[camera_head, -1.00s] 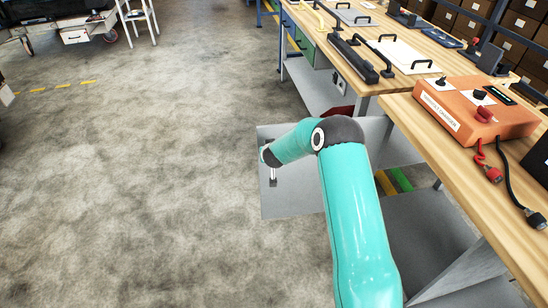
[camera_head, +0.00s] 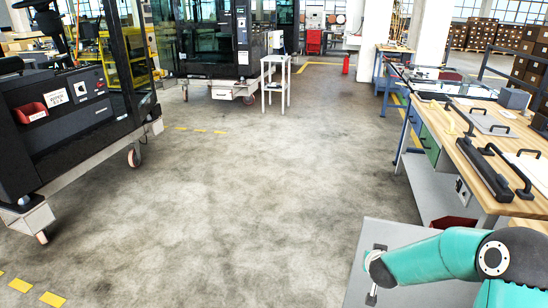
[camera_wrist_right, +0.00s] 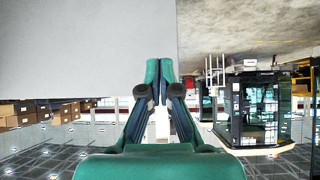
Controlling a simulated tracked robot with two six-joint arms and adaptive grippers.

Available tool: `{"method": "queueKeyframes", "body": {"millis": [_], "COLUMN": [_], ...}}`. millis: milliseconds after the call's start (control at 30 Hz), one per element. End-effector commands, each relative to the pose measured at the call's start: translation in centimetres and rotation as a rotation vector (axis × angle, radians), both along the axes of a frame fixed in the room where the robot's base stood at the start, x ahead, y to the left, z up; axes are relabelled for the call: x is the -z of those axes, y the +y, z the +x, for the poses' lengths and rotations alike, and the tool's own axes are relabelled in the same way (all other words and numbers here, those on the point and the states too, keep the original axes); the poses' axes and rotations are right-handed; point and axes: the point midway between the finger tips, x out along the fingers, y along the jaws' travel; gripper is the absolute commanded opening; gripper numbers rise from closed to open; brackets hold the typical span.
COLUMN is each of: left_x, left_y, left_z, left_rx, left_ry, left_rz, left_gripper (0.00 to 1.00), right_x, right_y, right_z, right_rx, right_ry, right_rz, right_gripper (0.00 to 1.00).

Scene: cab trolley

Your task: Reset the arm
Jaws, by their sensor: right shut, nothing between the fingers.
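My right arm (camera_head: 435,257), turquoise with a dark grey joint, is bent at the lower right of the head view. My right gripper (camera_wrist_right: 159,72) shows in the right wrist view, with its green fingertips together and nothing between them. In the head view its fingers cannot be made out clearly. My left arm and gripper are in neither view.
A wooden workbench (camera_head: 535,160) with black-handled lids runs along the right. A pale grey panel (camera_head: 395,235) stands beside my right arm. A black cab trolley (camera_head: 75,115) is at the left, and a white stand (camera_head: 276,80) farther back. The middle floor is clear.

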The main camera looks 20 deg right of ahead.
Motion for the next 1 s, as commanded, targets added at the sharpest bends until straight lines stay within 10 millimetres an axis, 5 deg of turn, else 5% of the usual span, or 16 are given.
{"method": "queueKeyframes", "body": {"millis": [167, 267, 467, 600, 767, 1000], "left_x": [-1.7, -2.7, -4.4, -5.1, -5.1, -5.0], "left_y": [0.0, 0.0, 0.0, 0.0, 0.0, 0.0], "left_z": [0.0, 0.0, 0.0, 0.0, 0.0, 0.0], "left_rx": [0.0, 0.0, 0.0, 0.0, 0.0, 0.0], "left_ry": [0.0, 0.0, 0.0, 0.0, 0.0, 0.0], "left_rz": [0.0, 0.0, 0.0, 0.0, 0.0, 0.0], "left_gripper": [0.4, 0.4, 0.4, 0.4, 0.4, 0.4], "right_x": [2.6, 5.8, 12.1, 14.4, 14.9, 14.6], "right_y": [5.0, 9.9, 21.3, 27.7, 31.6, 32.5], "right_z": [0.0, -1.7, -9.4, -17.0, -24.1, -25.2], "right_rx": [-0.095, -0.225, -0.497, -0.621, -0.646, -0.539], "right_ry": [0.082, 0.175, 0.375, 0.514, 0.637, 0.658], "right_rz": [0.034, 0.057, 0.199, 0.352, 0.53, 0.625], "right_gripper": [0.0, 0.0, 0.0, 0.0, 0.0, 0.0]}}
